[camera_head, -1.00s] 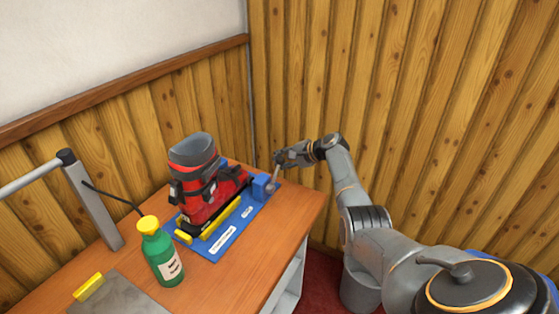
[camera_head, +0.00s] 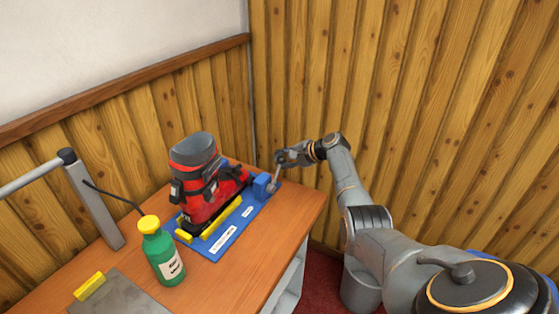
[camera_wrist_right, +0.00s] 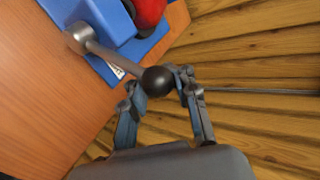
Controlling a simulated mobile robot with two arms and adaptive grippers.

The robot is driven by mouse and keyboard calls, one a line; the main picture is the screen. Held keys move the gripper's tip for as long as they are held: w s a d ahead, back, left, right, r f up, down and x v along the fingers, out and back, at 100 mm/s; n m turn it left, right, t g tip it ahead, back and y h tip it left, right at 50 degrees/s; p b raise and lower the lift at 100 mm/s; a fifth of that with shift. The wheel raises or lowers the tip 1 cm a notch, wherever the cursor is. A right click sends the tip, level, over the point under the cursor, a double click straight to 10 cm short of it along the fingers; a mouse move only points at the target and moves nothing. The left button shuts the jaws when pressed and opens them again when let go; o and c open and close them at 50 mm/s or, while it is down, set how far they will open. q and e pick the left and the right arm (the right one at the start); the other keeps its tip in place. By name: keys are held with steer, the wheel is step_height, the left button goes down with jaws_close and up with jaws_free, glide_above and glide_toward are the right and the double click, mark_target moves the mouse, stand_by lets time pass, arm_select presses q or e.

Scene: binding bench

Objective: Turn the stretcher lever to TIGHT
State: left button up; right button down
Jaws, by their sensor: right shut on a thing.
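The stretcher is a blue base (camera_head: 219,247) on the bench, with a blue block (camera_head: 262,186) at its right end. A red and grey ski boot (camera_head: 208,188) stands on it. The lever is a grey rod (camera_wrist_right: 111,57) from a round hub on the block, ending in a black ball knob (camera_wrist_right: 157,81). My right gripper (camera_head: 280,159) is at the lever's upper end. In the right wrist view its fingers (camera_wrist_right: 158,88) are shut on the knob. The lever's label is too small to read. My left gripper is not in view.
A green bottle with a yellow cap (camera_head: 162,255) stands at the front left of the bench (camera_head: 245,270). A grey post (camera_head: 92,205) with a bar is at the left. Wooden walls stand close behind.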

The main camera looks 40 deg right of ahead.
steer(key=shift+s+d+f, duration=0.1)
steer(key=shift+s+f, duration=0.25)
steer(key=shift+f, duration=0.25)
steer(key=c, duration=1.5)
jaws_free()
steer(key=o, duration=0.6)
steer(key=shift+s+d, duration=0.2)
steer(key=shift+c, duration=0.2)
steer(key=shift+d+r, duration=0.15)
steer(key=shift+r, duration=0.1)
steer(key=shift+r, duration=0.15)
steer(key=shift+s+r, duration=0.15)
steer(key=shift+s, duration=0.05)
steer(key=v, duration=1.1)
steer(key=shift+s+d, duration=0.2)
